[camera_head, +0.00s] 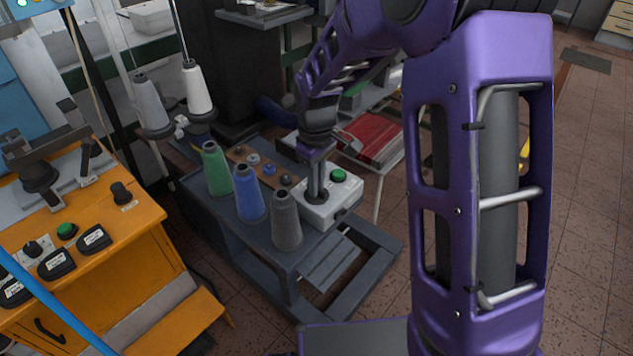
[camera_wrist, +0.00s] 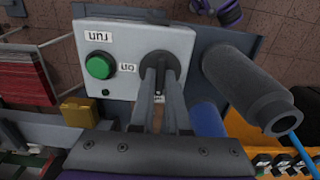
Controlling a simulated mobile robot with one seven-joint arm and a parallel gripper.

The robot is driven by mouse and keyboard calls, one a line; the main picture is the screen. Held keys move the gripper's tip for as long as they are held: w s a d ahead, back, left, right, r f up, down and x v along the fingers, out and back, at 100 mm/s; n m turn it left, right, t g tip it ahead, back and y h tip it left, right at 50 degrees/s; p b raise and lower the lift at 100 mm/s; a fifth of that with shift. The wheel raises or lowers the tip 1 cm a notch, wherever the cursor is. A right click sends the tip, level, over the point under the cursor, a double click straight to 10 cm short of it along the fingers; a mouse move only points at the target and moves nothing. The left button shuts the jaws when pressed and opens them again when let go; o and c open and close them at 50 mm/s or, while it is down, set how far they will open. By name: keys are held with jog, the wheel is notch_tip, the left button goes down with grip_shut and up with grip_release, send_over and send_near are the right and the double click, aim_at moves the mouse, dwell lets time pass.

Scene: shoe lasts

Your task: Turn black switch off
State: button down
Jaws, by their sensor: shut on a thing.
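The black switch (camera_head: 312,199) is a round knob on a white control box, beside a green button (camera_head: 338,175). In the wrist view the black switch (camera_wrist: 158,63) is at the top centre, partly covered by my fingers. My gripper (camera_head: 317,190) reaches down from above, its fingers shut on the switch. In the wrist view the gripper (camera_wrist: 160,80) comes up from the bottom with both fingertips at the knob. The green button (camera_wrist: 100,67) is left of it, with upside-down labels nearby. The fingers hide which way the knob points.
Grey (camera_head: 286,220), blue (camera_head: 249,192) and green (camera_head: 217,168) thread cones stand left of the white box (camera_head: 345,197) on a dark table (camera_head: 310,250). The grey cone is close to the box. An orange cabinet (camera_head: 110,235) with other controls is at the left.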

jog(key=c, duration=0.9)
grip_release()
jog(key=shift+r, duration=0.1)
notch_tip(320, 180, up, 17)
jog(key=p, duration=0.1)
jog(key=shift+r, duration=0.15)
